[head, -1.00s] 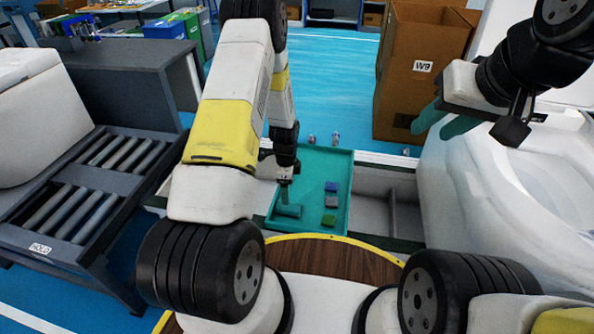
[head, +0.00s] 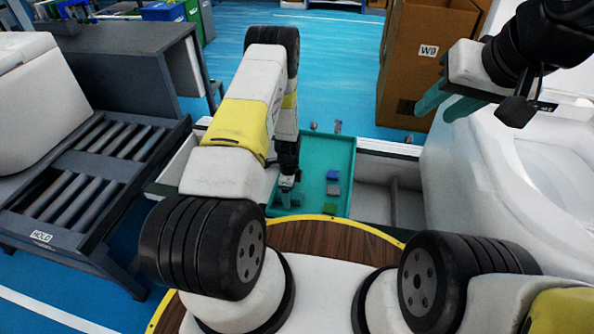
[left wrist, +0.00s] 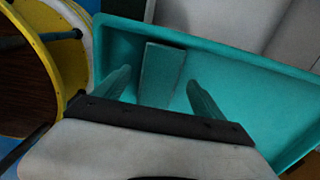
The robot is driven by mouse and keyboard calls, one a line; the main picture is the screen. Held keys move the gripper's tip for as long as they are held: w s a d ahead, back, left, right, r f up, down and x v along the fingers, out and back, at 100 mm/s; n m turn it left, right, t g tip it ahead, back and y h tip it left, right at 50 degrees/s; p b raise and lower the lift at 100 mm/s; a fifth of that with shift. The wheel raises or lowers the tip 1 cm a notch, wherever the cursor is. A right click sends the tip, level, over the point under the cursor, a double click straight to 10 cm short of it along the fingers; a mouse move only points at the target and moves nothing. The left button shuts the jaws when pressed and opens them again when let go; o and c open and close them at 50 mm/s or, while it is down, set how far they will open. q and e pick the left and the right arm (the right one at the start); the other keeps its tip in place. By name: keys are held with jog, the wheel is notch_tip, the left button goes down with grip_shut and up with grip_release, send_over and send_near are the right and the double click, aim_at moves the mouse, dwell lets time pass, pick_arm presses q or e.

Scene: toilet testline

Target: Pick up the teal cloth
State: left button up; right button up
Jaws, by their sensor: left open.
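The teal cloth (left wrist: 162,75) looks like a flat rectangular pad lying in a teal tray (left wrist: 255,75) near its wall. In the left wrist view my left gripper (left wrist: 162,88) is open, with one finger on each side of the cloth and a visible gap on both sides. I cannot tell its exact height above the tray floor. In the head view my left gripper (head: 287,192) reaches down into the near left part of the tray (head: 318,150), and the cloth is hard to tell apart there. My right gripper (head: 450,103) hangs empty, fingers apart, beside the white toilet.
Blue (head: 332,175), grey (head: 333,190) and green (head: 330,208) pads lie in the tray's right side. A roller stand (head: 85,180) is at left, a cardboard box (head: 425,60) behind, and a white toilet (head: 490,190) at right. The blue floor behind the tray is mostly clear.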

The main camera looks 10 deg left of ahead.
pick_arm(q)
jog(key=c, duration=1.4)
jog(key=shift+c, duration=0.2)
jog(key=shift+r, duration=0.5)
jog(key=r, duration=0.2)
jog(key=shift+s+r, duration=0.4)
jog(key=s+d+r, duration=0.1)
jog(key=s+d, duration=0.2)
jog(key=s, duration=1.2)
jog(key=shift+r, duration=0.15)
jog(key=shift+d, duration=0.1)
